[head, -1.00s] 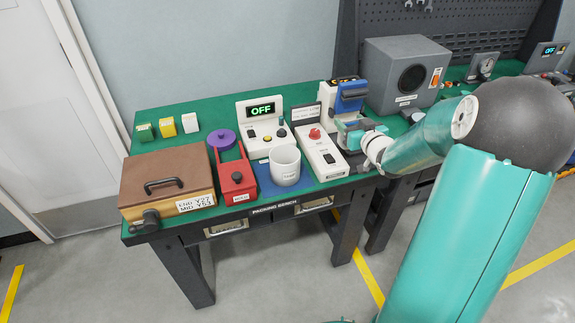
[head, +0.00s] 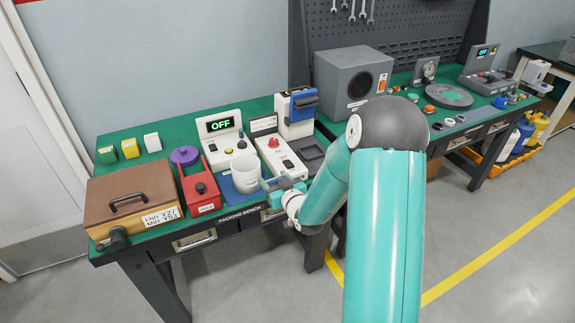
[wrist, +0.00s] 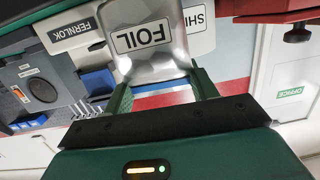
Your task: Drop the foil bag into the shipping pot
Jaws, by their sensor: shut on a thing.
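My gripper (head: 280,186) is at the front edge of the green bench, just right of the white shipping pot (head: 245,174). In the wrist view my gripper (wrist: 163,88) is shut on the silvery foil bag (wrist: 151,62), which has a FOIL label and sits between the two fingers. The lettered white pot (wrist: 199,30) shows right behind the bag in the wrist view. The bag looks beside the pot, not in it; their exact gap is unclear. In the head view the bag is too small to make out beside my gripper.
The pot stands on a blue mat (head: 228,189). A red fixture (head: 200,187) and a brown-lidded box (head: 132,200) are to its left. An OFF display unit (head: 222,140) is behind, and a white device with a red knob (head: 279,152) is right. Floor in front is clear.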

